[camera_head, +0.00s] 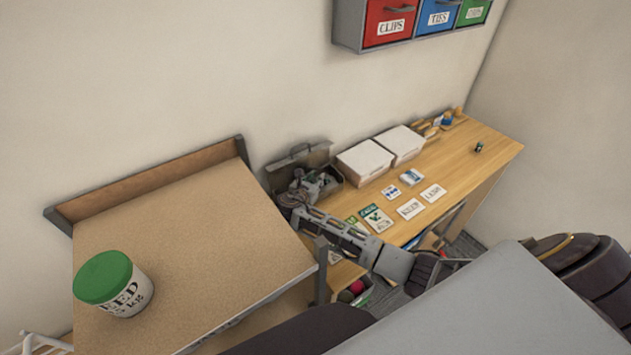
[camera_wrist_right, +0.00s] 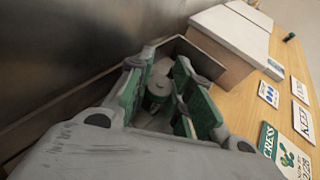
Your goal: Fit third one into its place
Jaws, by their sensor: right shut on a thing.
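My right gripper (camera_head: 318,184) is at the open grey box (camera_head: 302,152) with a handle, at the left end of the wooden bench. In the right wrist view, its green-padded fingers (camera_wrist_right: 165,95) are closed around a small pale and green thing (camera_wrist_right: 157,88). The fingers partly hide it, and I cannot tell exactly what it is or whether it touches the box. A small dark and green piece (camera_head: 478,147) sits alone at the bench's right side. It also shows in the right wrist view (camera_wrist_right: 290,37). My left gripper is out of view.
Two white boxes (camera_head: 365,162) stand right of the grey box. Cards, including a green CRESS card (camera_head: 375,218), lie in front. A green-lidded tub (camera_head: 113,285) stands on the tan board (camera_head: 190,225) at left. The bench's right half (camera_head: 470,165) is mostly clear.

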